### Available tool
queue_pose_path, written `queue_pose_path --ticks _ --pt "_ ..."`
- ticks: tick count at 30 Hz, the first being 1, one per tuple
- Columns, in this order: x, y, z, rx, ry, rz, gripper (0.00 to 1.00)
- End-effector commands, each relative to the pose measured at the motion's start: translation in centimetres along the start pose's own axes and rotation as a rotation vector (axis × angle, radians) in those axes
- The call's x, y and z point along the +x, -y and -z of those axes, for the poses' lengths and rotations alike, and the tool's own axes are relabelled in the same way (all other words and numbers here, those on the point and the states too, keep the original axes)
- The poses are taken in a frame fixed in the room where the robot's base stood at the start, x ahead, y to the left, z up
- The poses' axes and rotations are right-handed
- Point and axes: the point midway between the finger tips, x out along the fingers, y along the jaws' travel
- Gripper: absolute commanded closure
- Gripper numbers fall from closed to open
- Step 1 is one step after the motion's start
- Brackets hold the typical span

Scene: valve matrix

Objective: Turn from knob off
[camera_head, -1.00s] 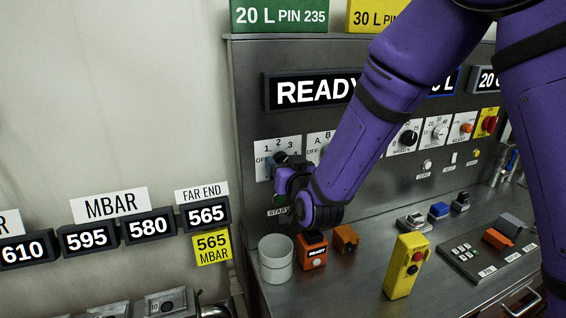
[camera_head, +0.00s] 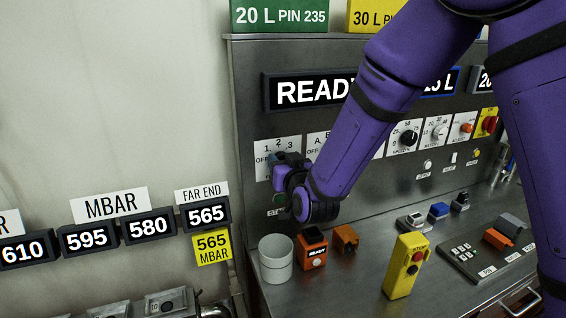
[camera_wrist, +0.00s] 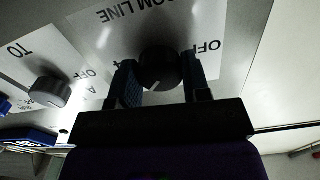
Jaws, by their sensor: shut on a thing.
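The from knob (camera_wrist: 158,68) is a round black knob on a white panel plate in the wrist view, under the upside-down words "FROM LINE". The OFF mark (camera_wrist: 208,46) is to its right there. A white pointer line on the knob points down and slightly left in that view, away from OFF. My gripper (camera_wrist: 159,82) has one finger on each side of the knob and is shut on it. In the head view my gripper (camera_head: 287,168) is at the numbered plate (camera_head: 277,150) on the left of the panel and hides most of the knob.
A grey knob (camera_wrist: 50,92) on the TO plate is close beside my gripper in the wrist view. Below my gripper, a white cup (camera_head: 275,260), an orange box (camera_head: 312,250) and a yellow button box (camera_head: 406,266) stand on the metal bench. A READY display (camera_head: 312,92) is above.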

Motion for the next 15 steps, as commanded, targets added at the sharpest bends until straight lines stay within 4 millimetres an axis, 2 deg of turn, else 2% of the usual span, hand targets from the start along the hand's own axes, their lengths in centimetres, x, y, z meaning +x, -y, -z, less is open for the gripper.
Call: queue_pose_path --ticks 8,15 --pt "-0.02 0.07 0.00 -0.138 0.000 0.001 0.80" --pt "-0.02 0.09 -0.01 -0.351 0.000 0.000 0.80"
